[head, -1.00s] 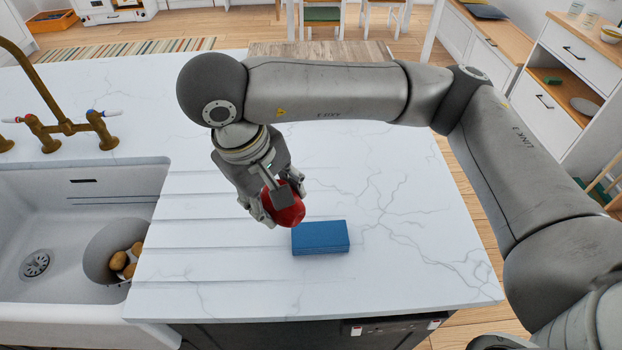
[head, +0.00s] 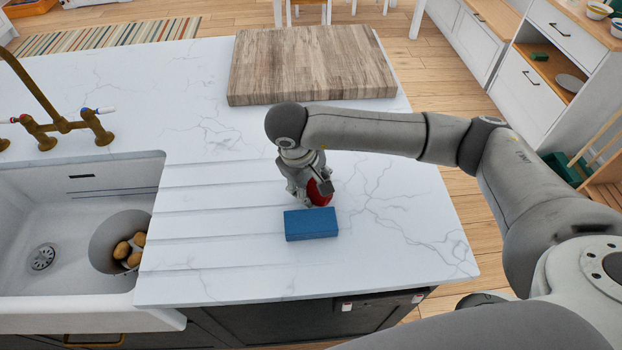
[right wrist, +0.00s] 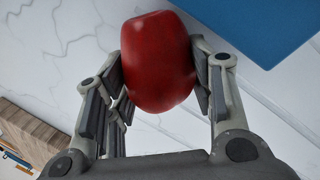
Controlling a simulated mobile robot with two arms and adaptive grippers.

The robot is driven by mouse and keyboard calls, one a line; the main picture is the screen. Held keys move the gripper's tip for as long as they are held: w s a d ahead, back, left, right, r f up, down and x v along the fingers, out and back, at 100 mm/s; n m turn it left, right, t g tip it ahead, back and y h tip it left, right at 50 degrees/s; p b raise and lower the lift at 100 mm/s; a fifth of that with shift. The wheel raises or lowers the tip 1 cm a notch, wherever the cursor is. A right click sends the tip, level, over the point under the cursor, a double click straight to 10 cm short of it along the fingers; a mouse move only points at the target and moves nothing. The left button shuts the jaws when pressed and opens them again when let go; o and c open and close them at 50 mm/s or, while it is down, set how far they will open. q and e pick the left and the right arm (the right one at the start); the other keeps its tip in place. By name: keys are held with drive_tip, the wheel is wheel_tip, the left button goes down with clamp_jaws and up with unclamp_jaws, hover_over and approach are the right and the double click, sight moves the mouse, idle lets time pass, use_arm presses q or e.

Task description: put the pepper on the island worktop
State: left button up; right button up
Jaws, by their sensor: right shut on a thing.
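The red pepper (head: 319,192) is between the fingers of my right gripper (head: 308,192), just behind the blue block on the island worktop (head: 400,240). In the right wrist view the pepper (right wrist: 158,62) fills the space between both fingers of the right gripper (right wrist: 160,85), which is shut on it. The pepper is at or close above the white marble surface; I cannot tell whether it touches. My left gripper is not in view.
A blue block (head: 311,224) lies right in front of the pepper. A wooden board (head: 310,65) lies at the back of the worktop. The sink (head: 60,215) at left holds a bowl (head: 112,235) with several brown potatoes. The worktop's right part is clear.

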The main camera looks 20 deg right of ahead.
drive_tip(key=shift+f, duration=0.15)
drive_tip(key=shift+f+b, duration=0.2)
drive_tip(key=shift+b, duration=0.1)
drive_tip(key=o, duration=0.8)
drive_tip(key=shift+r, duration=0.1)
